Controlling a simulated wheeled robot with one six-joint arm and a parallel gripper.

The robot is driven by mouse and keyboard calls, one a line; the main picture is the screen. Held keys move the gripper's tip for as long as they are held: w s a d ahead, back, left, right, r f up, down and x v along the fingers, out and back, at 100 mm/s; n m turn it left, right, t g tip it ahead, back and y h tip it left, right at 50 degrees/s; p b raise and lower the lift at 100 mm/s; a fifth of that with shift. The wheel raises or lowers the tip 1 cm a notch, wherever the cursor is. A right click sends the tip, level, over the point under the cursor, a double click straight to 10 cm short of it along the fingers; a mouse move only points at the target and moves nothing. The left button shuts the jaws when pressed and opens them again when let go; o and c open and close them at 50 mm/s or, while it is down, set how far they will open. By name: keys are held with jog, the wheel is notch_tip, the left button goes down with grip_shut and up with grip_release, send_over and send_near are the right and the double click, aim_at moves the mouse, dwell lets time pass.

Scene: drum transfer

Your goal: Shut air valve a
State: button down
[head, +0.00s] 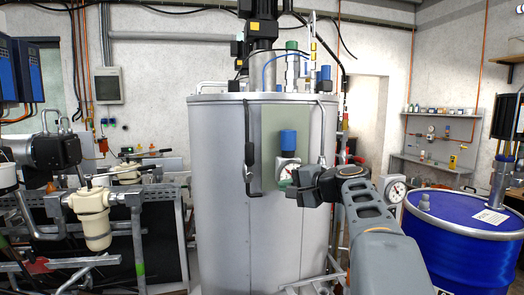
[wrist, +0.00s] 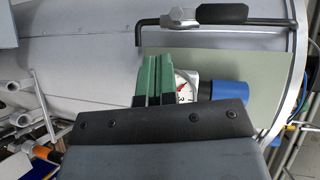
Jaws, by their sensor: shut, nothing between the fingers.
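My gripper (head: 300,190) is in front of the lower part of the tank's panel in the head view. In the wrist view its green fingers (wrist: 157,75) are shut together with nothing between them. A blue-capped regulator (head: 288,140) with a round white gauge (head: 287,170) is on the panel just behind my gripper. The gauge (wrist: 183,90) is partly hidden by the fingers in the wrist view. No label shows which is air valve a.
The large grey tank (head: 220,200) fills the middle. A blue drum (head: 460,240) stands at the right, close to my arm. Pipework with a cream filter housing (head: 93,215) is at the left. Another gauge (head: 396,190) shows beside my arm.

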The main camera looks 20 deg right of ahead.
jog(key=d+r+m+t, duration=0.1)
jog(key=d+r+t, duration=0.1)
jog(key=d+r, duration=0.35)
jog(key=p, duration=0.4)
send_near(267, 154)
jog(key=x, duration=0.5)
jog(key=shift+a+r, duration=0.3)
jog(key=a, duration=0.1)
jog(key=w+a+p, duration=0.1)
jog(key=shift+w+a+f, duration=0.1)
jog(key=shift+w+a, duration=0.2)
jog(key=shift+w+a+f+p, duration=0.1)
jog(key=shift+w+a+p, duration=0.2)
jog(key=shift+a, duration=0.4)
